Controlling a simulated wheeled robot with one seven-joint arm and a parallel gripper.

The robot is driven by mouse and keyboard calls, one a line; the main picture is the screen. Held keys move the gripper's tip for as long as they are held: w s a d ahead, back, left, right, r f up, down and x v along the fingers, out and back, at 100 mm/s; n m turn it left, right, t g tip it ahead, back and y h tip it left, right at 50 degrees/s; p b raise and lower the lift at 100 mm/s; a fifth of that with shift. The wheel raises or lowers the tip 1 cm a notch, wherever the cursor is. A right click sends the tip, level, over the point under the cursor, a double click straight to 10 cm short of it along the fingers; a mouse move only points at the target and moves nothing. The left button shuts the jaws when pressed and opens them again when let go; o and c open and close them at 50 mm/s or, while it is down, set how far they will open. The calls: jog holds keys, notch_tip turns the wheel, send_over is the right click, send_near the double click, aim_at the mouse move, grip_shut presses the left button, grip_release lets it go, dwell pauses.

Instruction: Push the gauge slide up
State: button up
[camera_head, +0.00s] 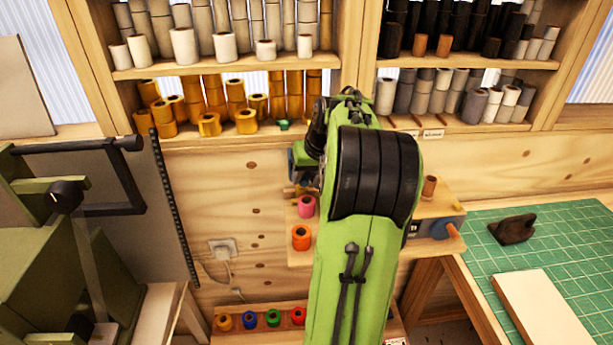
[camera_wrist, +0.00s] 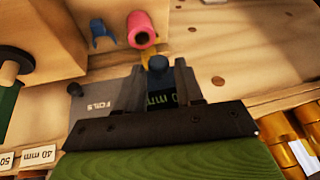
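In the wrist view, a grey plate marked "FOILS" (camera_wrist: 98,104) lies beneath my gripper. A dark blue knob (camera_wrist: 158,66), which looks like the gauge slide's grip, stands near the fingertips. A dark window with green "0 mm" digits (camera_wrist: 162,99) shows between the fingers. My gripper (camera_wrist: 160,72) is open, its two dark fingers apart on either side of the knob, with gaps visible. I cannot tell whether either finger touches it. In the head view my green arm hides the gripper and most of the gauge.
A pink roll (camera_head: 306,206) and an orange roll (camera_head: 301,237) sit on the wooden stand (camera_head: 300,257) beside my arm. Shelves of gold rolls (camera_head: 236,97) and grey rolls (camera_head: 425,92) are behind. A green cutting mat (camera_head: 570,250) lies at the right.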

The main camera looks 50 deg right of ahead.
jog(key=shift+f, duration=0.1)
jog(key=p+v, duration=0.4)
jog(key=v, duration=1.2)
jog(key=shift+p, duration=0.4)
jog(key=shift+w, duration=0.15)
